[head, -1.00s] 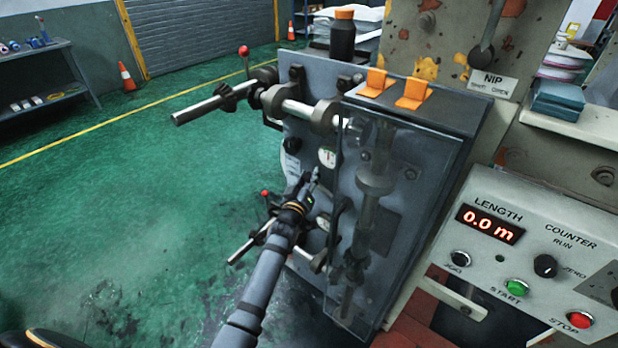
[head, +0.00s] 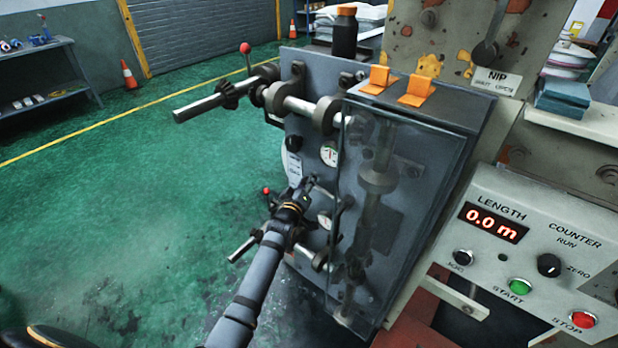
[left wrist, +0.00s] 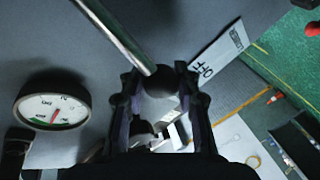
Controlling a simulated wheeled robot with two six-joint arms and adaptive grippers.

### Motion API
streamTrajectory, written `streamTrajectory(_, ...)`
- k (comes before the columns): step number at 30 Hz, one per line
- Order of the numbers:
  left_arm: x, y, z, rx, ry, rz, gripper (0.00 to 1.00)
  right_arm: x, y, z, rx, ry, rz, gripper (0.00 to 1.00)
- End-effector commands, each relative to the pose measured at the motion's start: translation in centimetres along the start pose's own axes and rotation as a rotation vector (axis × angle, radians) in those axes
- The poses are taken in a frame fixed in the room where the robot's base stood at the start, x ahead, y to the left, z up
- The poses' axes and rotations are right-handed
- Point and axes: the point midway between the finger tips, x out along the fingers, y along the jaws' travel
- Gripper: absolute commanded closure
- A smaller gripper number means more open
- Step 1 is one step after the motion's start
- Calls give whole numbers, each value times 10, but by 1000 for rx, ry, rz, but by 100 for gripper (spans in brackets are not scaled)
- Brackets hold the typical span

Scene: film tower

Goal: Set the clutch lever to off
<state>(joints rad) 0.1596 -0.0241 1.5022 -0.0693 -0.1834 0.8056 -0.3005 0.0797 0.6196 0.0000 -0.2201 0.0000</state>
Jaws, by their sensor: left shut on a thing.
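The clutch lever is a bare metal rod (left wrist: 115,35) with a dark ball knob (left wrist: 157,80) in the left wrist view. My left gripper (left wrist: 158,100) is shut on the knob, with one finger on each side. In the head view my left gripper (head: 303,187) is at the grey machine panel's face, left of the clear cover. Gripper and arm mostly hide the lever there. A white label plate (left wrist: 217,55) with black lettering lies right of the knob; its words are hard to read at this angle. My right gripper is in neither view.
A round gauge (left wrist: 52,103) is left of the lever. Shafts with red-knobbed levers (head: 245,48) stick out above and below the gripper. A clear cover (head: 395,215) stands close on the right, and a counter box (head: 545,250) beyond it. Open green floor lies left.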

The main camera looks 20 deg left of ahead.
Motion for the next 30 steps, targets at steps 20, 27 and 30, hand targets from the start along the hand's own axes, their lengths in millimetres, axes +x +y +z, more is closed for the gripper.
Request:
streamTrajectory(20, 2, -23, 26, -232, -80, -47, 100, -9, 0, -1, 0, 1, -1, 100)
streamTrajectory(27, 2, -23, 27, -233, -81, -47, 100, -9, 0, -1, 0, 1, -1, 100)
streamTrajectory(30, 2, -23, 27, -233, -81, -47, 67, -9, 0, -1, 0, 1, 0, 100)
